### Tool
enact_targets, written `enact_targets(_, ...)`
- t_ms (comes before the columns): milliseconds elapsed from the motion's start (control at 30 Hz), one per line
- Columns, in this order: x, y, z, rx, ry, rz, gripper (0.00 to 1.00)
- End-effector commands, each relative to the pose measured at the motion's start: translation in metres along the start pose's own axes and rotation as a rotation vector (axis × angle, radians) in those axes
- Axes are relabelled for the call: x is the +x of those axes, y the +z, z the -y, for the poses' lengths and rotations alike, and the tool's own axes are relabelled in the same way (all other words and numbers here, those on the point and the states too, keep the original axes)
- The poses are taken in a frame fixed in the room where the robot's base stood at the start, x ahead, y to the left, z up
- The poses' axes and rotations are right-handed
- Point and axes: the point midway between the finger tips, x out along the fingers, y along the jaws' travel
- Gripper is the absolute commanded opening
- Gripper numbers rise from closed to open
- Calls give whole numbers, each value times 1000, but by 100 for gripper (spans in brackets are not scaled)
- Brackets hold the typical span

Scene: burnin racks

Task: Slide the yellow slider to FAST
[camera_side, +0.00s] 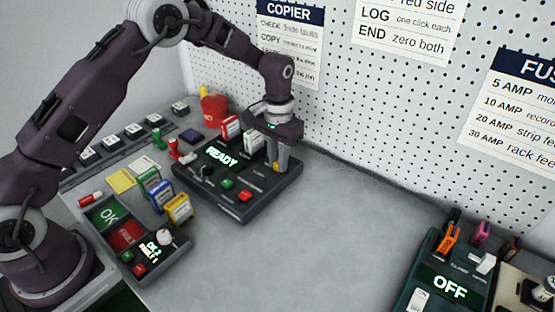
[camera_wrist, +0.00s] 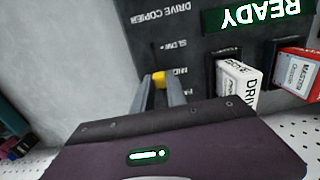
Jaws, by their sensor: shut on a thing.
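The yellow slider (camera_wrist: 159,77) sits on the dark drive copier (camera_side: 240,210), whose screen reads READY. In the wrist view the labels SLOW and MID show upside down beside the slider's track; the slider is about level with MID. In the side view my gripper (camera_side: 277,164) reaches down to the back right part of the copier, and the slider is mostly covered by the fingers.
A white drive cartridge (camera_wrist: 238,85) and a red master cartridge (camera_wrist: 298,72) stand in the copier close to my gripper. A green button (camera_side: 227,183) and red button (camera_side: 245,196) lie toward its front. A box reading OFF (camera_side: 450,287) is at right. The middle bench is clear.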

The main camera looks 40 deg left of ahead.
Motion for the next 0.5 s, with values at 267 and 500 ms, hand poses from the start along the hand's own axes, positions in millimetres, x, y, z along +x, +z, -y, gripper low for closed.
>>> enact_targets(267,-1,-38,0,-1,0,-6,0)
enact_targets(500,-2,-43,0,0,1,-7,0)
